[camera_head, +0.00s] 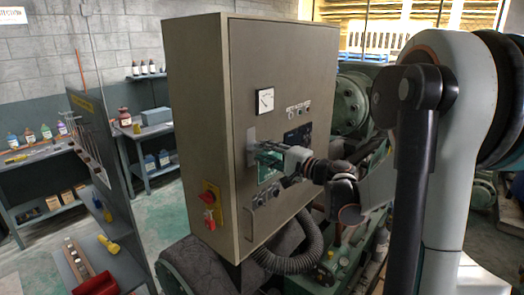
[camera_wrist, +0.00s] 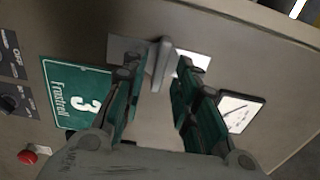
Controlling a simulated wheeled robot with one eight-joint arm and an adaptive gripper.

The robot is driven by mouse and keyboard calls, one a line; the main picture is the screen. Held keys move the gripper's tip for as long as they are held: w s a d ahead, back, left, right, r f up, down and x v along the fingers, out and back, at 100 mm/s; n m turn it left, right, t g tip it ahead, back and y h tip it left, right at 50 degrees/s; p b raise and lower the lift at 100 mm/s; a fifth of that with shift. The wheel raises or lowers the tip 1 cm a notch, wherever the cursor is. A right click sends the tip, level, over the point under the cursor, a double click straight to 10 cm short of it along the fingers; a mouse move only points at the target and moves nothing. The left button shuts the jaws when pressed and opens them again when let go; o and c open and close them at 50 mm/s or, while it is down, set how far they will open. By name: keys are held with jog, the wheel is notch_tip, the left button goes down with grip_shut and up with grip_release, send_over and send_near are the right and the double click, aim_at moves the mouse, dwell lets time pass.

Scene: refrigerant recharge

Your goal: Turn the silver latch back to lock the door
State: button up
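The silver latch (camera_wrist: 162,65) is on the front door of a beige-grey cabinet (camera_head: 225,60). In the wrist view its handle stands out from a pale plate, between the two fingertips and a little beyond them. In the head view the latch plate (camera_head: 251,146) shows just left of my gripper (camera_head: 262,152), which hides most of the handle. My gripper's dark green fingers (camera_wrist: 157,78) are open, with a gap on each side of the handle. The door looks flush with the cabinet; whether it is locked cannot be told.
A green label marked 3 (camera_wrist: 77,98) and a gauge (camera_wrist: 238,112) flank the fingers. A red-and-yellow switch (camera_head: 210,205) is on the cabinet's side. A corrugated hose (camera_head: 298,250) and green machinery (camera_head: 352,105) crowd below and behind the arm.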

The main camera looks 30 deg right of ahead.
jog(key=shift+w+a, duration=0.2)
jog(key=shift+w, duration=0.35)
grip_shut()
jog(key=shift+s+m+b, duration=0.15)
jog(key=shift+m+b, duration=0.5)
jog(key=shift+m, duration=1.65)
jog(key=m+b, duration=0.1)
jog(key=m, duration=0.1)
jog(key=shift+f+m, duration=0.15)
jog(key=shift+m, duration=1.05)
